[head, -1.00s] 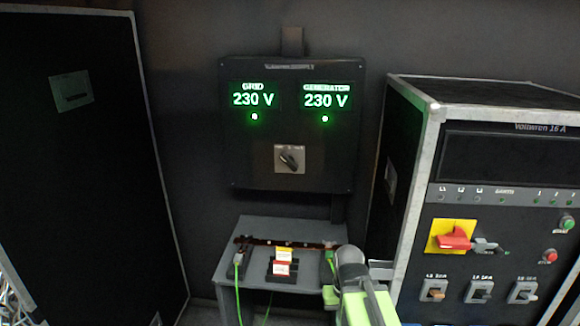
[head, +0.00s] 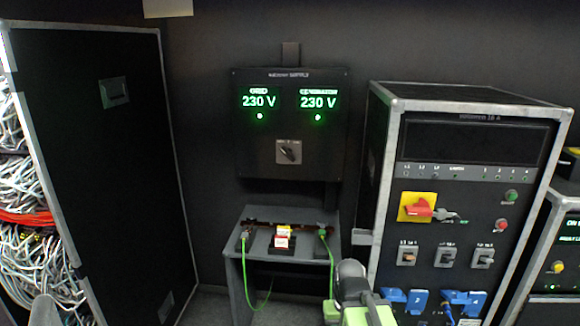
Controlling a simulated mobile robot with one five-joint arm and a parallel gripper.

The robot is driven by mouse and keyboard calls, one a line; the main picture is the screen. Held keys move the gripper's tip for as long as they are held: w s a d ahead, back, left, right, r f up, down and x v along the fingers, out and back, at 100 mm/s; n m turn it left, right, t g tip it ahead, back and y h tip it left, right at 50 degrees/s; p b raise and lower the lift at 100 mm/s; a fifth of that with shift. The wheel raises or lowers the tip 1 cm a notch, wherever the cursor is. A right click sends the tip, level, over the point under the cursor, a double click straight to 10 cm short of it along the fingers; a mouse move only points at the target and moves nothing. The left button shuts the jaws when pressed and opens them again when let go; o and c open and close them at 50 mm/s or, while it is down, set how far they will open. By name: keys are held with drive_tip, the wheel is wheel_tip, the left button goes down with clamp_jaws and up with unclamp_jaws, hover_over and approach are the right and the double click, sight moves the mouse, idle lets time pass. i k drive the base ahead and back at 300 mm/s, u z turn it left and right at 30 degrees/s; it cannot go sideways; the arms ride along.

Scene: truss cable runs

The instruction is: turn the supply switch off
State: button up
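The supply panel (head: 330,165) is a dark box on the back wall, with a title that seems to end in "SUPPLY". Its grid display (head: 259,101) and its generator display (head: 318,102) both read 230 V in green, each with a lit green lamp below. The supply switch (head: 289,151) is a black rotary knob on a light plate under them. Its handle is tilted, upper left to lower right; the plate's marks are too small to read. My grey and lime arm shows at the bottom, well below and apart from the switch; its fingertips are not visible.
A low grey table (head: 235,246) under the panel holds a red-and-white tagged block (head: 282,241) and green cables. A rack (head: 385,150) with a red-on-yellow switch (head: 417,208) stands to the right. A tall black case (head: 110,190) stands left, beside bundled cables (head: 45,255).

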sight(288, 152)
drive_tip(key=z, duration=0.15)
drive_tip(key=k, duration=0.35)
drive_tip(key=u, duration=0.95)
drive_tip(key=i, duration=1.1)
drive_tip(key=u, duration=0.5)
drive_tip(key=i, duration=1.25)
drive_tip(key=z, duration=0.35)
drive_tip(key=i, duration=0.65)
drive_tip(key=z, duration=0.55)
